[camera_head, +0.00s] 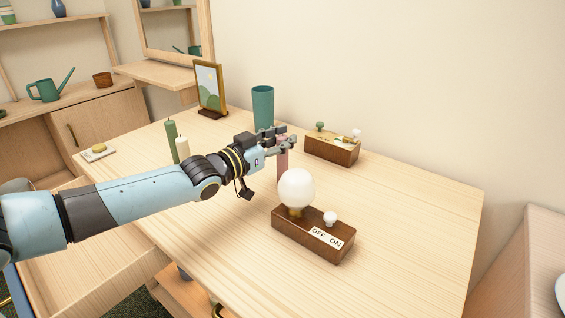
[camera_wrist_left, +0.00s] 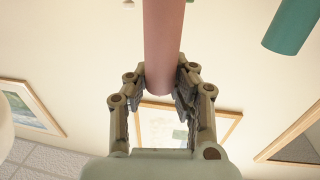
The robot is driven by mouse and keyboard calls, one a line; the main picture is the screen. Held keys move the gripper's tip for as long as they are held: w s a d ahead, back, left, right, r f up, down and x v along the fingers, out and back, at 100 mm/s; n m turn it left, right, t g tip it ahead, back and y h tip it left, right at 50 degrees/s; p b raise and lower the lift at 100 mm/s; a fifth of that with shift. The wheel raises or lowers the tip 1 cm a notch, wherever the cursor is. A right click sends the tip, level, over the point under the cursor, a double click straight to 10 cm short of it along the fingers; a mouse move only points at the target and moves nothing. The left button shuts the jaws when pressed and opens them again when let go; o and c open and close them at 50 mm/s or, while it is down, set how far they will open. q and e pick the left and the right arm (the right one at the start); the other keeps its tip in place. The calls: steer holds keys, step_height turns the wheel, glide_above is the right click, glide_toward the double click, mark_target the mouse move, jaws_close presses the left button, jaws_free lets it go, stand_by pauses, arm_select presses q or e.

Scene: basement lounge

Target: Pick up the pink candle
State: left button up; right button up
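The pink candle (camera_head: 282,163) stands upright on the table behind the white bulb, partly hidden by my left gripper and the bulb. My left gripper (camera_head: 291,142) is at the candle's upper part. In the left wrist view the candle (camera_wrist_left: 164,45) runs down from the top edge, and its end lies between the two fingers of my left gripper (camera_wrist_left: 161,85). The finger pads touch it on both sides, so the gripper looks shut on it. I cannot tell whether the candle's base is off the table. My right gripper is not in view.
A teal cup (camera_head: 263,107) stands just behind the gripper. The bulb on a wooden switch base (camera_head: 290,229) is in front. A wooden box with knobs (camera_head: 333,150) is to the right. The right tabletop is clear.

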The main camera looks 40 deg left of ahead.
arm_select(q)
jaws_close()
stand_by(0.4)
steer(key=shift+r+p, duration=0.3)
steer(key=shift+r, duration=0.2)
step_height(320, 180, up, 17)
steer(key=p, duration=1.2)
steer(key=shift+p, duration=0.35)
